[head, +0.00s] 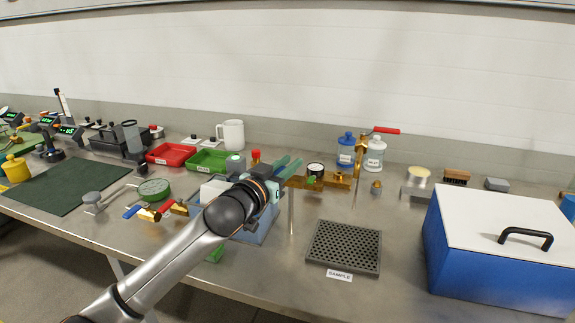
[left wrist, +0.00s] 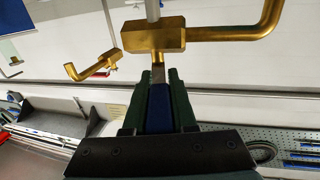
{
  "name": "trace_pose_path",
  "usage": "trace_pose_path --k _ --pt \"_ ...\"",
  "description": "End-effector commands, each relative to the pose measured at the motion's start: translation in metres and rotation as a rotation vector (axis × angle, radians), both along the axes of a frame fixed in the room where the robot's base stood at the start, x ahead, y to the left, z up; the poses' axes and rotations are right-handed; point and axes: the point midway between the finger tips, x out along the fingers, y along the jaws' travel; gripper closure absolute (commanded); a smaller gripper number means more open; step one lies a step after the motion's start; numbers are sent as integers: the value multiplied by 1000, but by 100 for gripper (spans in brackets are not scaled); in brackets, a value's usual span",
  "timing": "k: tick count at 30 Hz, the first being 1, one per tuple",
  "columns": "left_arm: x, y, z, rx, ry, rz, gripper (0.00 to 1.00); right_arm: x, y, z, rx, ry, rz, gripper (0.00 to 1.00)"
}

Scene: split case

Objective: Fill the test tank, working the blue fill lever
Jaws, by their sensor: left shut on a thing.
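My left gripper (head: 289,166) reaches from the left over the middle of the bench, next to a brass valve assembly (head: 330,181) on a thin stand. In the left wrist view its green fingers (left wrist: 159,100) are shut on the blue fill lever (left wrist: 159,108), which points up to a brass valve block (left wrist: 153,38). A bent brass pipe (left wrist: 235,33) leaves the block to the right. In the head view the blue lever is hidden by the gripper. I cannot pick out the test tank for certain. My right gripper is not in view.
A perforated grey tray (head: 345,245) lies in front of the assembly. A blue case with a white lid (head: 500,250) stands at right. Red (head: 171,154) and green (head: 209,161) trays and a small valve with blue and red handles (head: 150,212) lie left.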

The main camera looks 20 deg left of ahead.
Motion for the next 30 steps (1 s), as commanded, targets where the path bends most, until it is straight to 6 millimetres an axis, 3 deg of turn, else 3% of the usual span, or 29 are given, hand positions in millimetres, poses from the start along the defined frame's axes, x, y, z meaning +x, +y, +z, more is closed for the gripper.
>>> trace_pose_path --k 12,25,26,30 --pt "-1 -4 1 -5 -5 207 100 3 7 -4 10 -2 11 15" --pt "-1 -3 1 -4 -3 236 100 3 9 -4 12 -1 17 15" --pt "-1 -3 2 -4 -3 236 73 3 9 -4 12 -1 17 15" --pt "-1 -3 1 -3 -2 236 57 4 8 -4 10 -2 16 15"
